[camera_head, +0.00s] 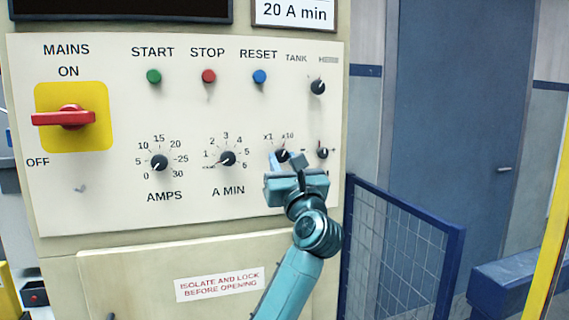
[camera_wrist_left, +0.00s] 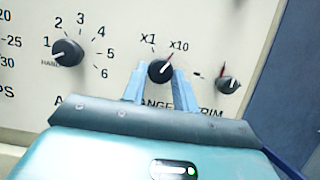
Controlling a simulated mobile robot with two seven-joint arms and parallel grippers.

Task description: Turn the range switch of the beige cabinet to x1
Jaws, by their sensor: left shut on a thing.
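The range switch (camera_head: 282,155) is a small black knob on the cream front panel of the beige cabinet (camera_head: 60,222), below the x1 and x10 marks. In the left wrist view the range switch (camera_wrist_left: 160,70) has its pointer line tilted up and right, toward x10. My left gripper (camera_head: 285,161) is at the panel with its two pale blue fingers on either side of the knob, shut on it. In the left wrist view the fingers (camera_wrist_left: 160,77) flank the knob, and the gripper body partly covers the label below. My right gripper is not in view.
The trim knob (camera_head: 322,153) is close on the right, and the A MIN knob (camera_head: 227,159) is on the left. The tank knob (camera_head: 317,87) is above. A red mains switch (camera_head: 64,117) is far left. A blue mesh fence (camera_head: 400,245) stands right of the cabinet.

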